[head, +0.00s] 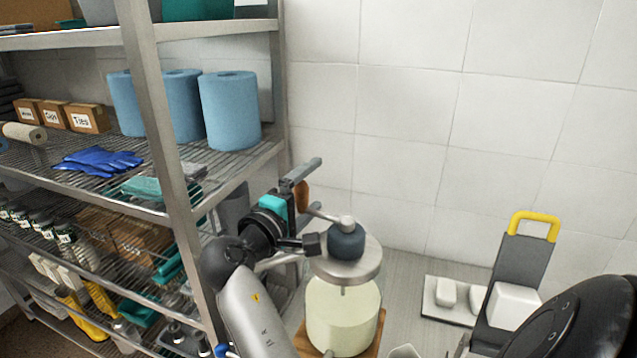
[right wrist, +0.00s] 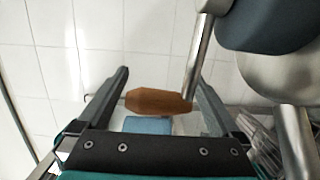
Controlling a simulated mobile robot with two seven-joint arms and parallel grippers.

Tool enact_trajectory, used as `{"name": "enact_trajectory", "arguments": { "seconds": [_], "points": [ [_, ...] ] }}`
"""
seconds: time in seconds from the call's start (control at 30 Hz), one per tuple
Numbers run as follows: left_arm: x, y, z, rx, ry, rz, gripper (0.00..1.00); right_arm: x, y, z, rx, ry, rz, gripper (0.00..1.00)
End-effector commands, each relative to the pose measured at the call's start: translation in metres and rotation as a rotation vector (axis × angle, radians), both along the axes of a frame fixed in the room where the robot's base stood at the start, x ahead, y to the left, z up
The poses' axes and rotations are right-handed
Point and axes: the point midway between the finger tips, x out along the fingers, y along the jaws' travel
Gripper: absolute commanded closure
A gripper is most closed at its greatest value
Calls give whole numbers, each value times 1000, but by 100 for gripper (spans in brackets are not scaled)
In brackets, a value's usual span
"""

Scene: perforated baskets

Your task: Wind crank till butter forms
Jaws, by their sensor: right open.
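The butter churn is a glass jar (head: 343,318) of pale cream with a metal lid (head: 352,268) and a dark blue gear housing (head: 346,241). Its crank arm (head: 322,215) reaches up and left to a brown wooden handle (head: 302,197). My right gripper (head: 303,186) is at the handle, open. In the right wrist view the handle (right wrist: 158,102) lies crosswise between the two spread fingers (right wrist: 160,75). Whether a finger touches it I cannot tell. The contents look evenly pale; no separate butter lump shows. My left gripper is not in view.
A metal shelf rack (head: 165,120) with blue paper rolls (head: 229,110), gloves (head: 98,162) and boxes stands close on the left. A tiled wall is behind. White blocks on a tray (head: 450,300) and a yellow-handled grey board (head: 520,260) stand on the right.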

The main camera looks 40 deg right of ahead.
Motion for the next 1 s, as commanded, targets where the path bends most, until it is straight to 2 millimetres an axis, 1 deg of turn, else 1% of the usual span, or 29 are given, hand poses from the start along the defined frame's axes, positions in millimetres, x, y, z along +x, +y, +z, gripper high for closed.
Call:
{"name": "enact_trajectory", "arguments": {
  "seconds": [0.33, 1.0],
  "points": [
    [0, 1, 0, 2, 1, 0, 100, 0, 1, 0, 0, 0, 0, 0],
    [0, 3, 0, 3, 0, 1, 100, 0, 1, 0, -1, -1, 0, 75]
  ]
}}
